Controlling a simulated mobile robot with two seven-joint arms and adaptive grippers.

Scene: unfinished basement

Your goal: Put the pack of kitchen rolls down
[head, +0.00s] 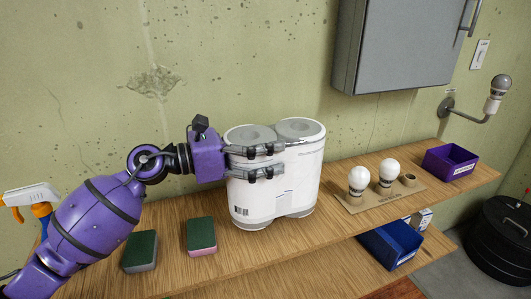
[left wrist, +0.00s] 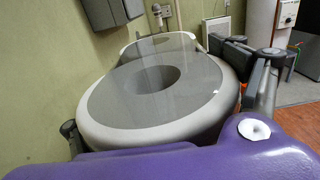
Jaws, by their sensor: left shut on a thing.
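The pack of kitchen rolls (head: 292,182) is a white wrapped pack of two upright rolls with grey tops. In the head view it stands upright at the wooden shelf (head: 330,210), in the middle of the picture; I cannot tell whether its base touches the wood. My left gripper (head: 282,160) comes in from the left and is shut on the pack near its top, with fingers across its front. In the left wrist view the pack's round top (left wrist: 150,85) fills the middle, with a dark finger (left wrist: 265,85) at its right. My right gripper is not in view.
Two sponges (head: 201,236) (head: 140,252) lie left of the pack. Bulbs (head: 358,178) (head: 388,172) stand on a holder to its right, then a purple bin (head: 449,162). A blue bin (head: 390,244) sits lower. A grey cabinet (head: 395,45) hangs above.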

